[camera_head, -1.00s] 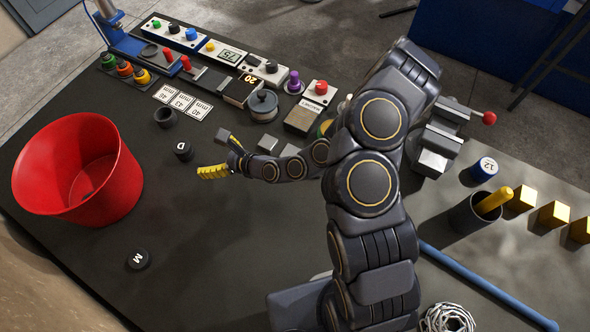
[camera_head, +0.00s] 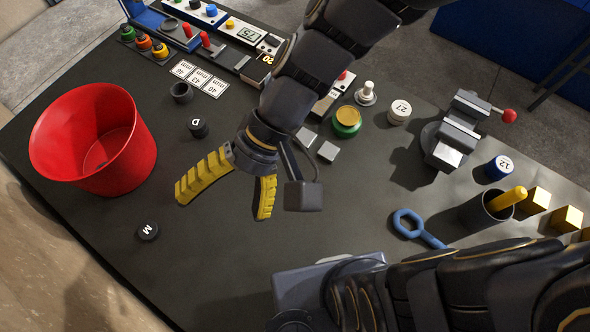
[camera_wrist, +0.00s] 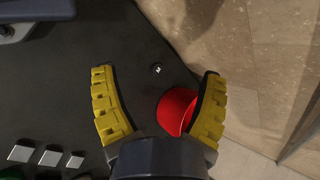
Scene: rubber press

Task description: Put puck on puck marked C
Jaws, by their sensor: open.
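A small black puck marked M (camera_head: 147,231) lies flat on the dark table, near its left edge. Another black puck marked D (camera_head: 197,128) lies farther back, right of the red bucket. I cannot make out a puck marked C in either view. My gripper (camera_head: 222,205) has its two yellow fingers spread wide and empty, to the right of puck M and in front of puck D. In the wrist view puck M (camera_wrist: 157,69) shows small between the spread fingers. Puck D cannot be seen there.
A red bucket (camera_head: 100,145) stands at the left; it also shows in the wrist view (camera_wrist: 176,110). A black ring (camera_head: 181,92), number cards (camera_head: 199,78) and control boxes line the back. A vise (camera_head: 458,130) and a blue wrench (camera_head: 415,228) are on the right. The front left tabletop is clear.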

